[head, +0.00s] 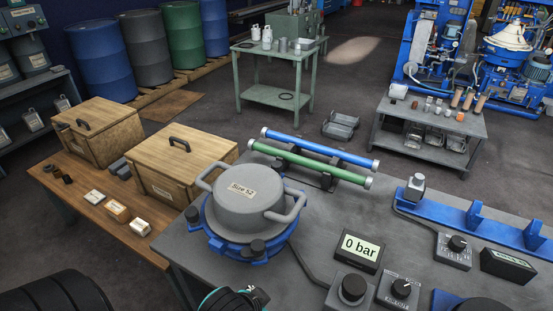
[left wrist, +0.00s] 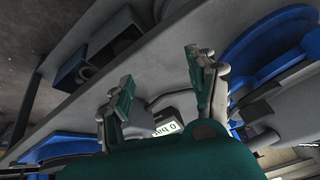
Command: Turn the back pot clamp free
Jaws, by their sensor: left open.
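A grey lidded pot (head: 250,213) marked "Size 52" sits upright in a blue ring (head: 228,248) on the grey bench. It has two looped side handles. Dark clamp knobs show on the ring at the left (head: 193,214) and the front (head: 257,247). I cannot make out the back clamp, as the pot covers the ring's far side. My teal left gripper (head: 248,294) is at the bottom of the head view, in front of the pot and apart from it. In the left wrist view its fingers (left wrist: 162,88) are spread and empty, with blue curved parts (left wrist: 265,42) at the right. My right gripper is not in view.
Blue and green tubes (head: 312,165) lie on a rack behind the pot. A "0 bar" display (head: 358,248) and knob boxes (head: 398,291) stand to its right. Wooden crates (head: 183,163) stand on a table at left. Some bench between the pot and display is clear.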

